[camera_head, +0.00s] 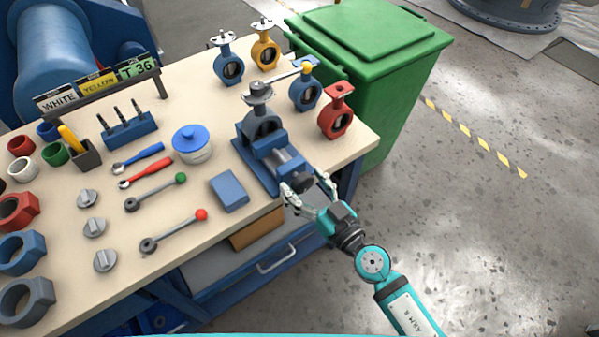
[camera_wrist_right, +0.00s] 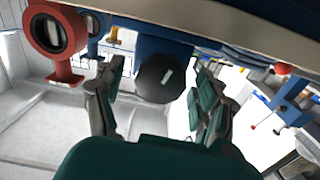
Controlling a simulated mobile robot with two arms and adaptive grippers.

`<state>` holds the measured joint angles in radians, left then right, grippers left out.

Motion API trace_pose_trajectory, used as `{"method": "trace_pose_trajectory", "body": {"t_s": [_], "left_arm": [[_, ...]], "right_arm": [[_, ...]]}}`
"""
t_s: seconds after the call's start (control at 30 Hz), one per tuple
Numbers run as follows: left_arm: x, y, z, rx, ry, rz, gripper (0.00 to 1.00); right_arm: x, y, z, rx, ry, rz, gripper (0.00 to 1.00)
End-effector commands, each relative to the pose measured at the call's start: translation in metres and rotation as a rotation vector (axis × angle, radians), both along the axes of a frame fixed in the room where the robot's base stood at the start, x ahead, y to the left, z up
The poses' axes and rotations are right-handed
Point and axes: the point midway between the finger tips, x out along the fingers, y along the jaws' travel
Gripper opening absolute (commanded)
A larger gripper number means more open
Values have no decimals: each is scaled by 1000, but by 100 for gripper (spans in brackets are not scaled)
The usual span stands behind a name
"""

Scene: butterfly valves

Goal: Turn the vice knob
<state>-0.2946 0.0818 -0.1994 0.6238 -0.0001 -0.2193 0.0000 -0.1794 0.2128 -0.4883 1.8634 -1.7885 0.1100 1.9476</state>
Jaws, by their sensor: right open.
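The blue vice (camera_head: 268,152) is at the right front edge of the workbench, with a grey valve body (camera_head: 262,120) in its jaws. Its dark round knob (camera_head: 302,183) faces the front edge; in the right wrist view the knob (camera_wrist_right: 160,80) shows face-on with a pale mark on it. My right gripper (camera_head: 308,190) is open in front of the vice. In the wrist view its two fingers stand on either side of the knob, with visible gaps. Contact is not visible. My left gripper is not in view.
The workbench (camera_head: 221,100) holds red, blue and yellow valves around the vice, a blue box (camera_head: 229,191) at its left, and several levers further left. A green bin (camera_head: 375,70) stands beyond the right end. The floor at right is clear.

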Motion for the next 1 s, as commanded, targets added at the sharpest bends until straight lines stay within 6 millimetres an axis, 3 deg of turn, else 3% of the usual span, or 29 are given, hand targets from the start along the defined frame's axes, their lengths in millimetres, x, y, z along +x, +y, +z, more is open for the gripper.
{"method": "trace_pose_trajectory", "body": {"t_s": [0.27, 0.7, 1.0], "left_arm": [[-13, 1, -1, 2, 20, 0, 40], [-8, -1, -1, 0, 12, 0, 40], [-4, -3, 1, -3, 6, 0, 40]], "right_arm": [[0, 0, 0, 1, 1, 0, 72], [0, 0, 0, 0, 0, -1, 16], [0, 0, 0, -28, -21, -1, 16]]}}
